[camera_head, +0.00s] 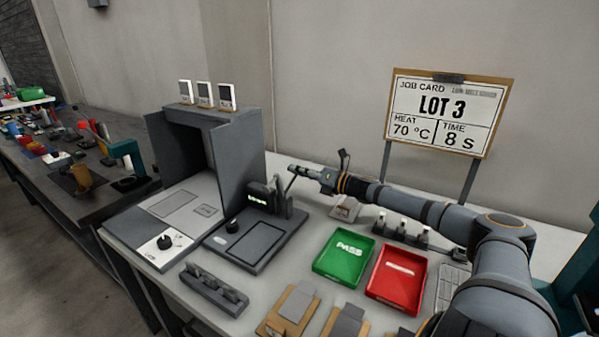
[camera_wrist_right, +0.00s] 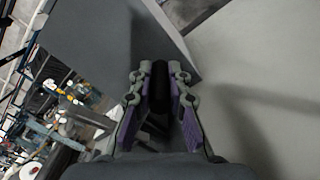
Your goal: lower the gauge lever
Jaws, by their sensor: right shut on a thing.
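My right gripper (camera_head: 295,170) reaches in from the right and is at the lever's top end. In the right wrist view, the right gripper (camera_wrist_right: 160,88) is shut on the black lever grip (camera_wrist_right: 160,80), which sits between its purple-padded fingers. The exact contact is partly hidden by the fingers. My left gripper is not in view.
A grey open-fronted booth (camera_head: 240,142) stands left of the gauge. A green PASS tray (camera_head: 344,257) and a red tray (camera_head: 397,273) lie to the right, under my right arm. A job card (camera_head: 443,108) stands behind. A grey rack (camera_head: 214,289) lies at the front.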

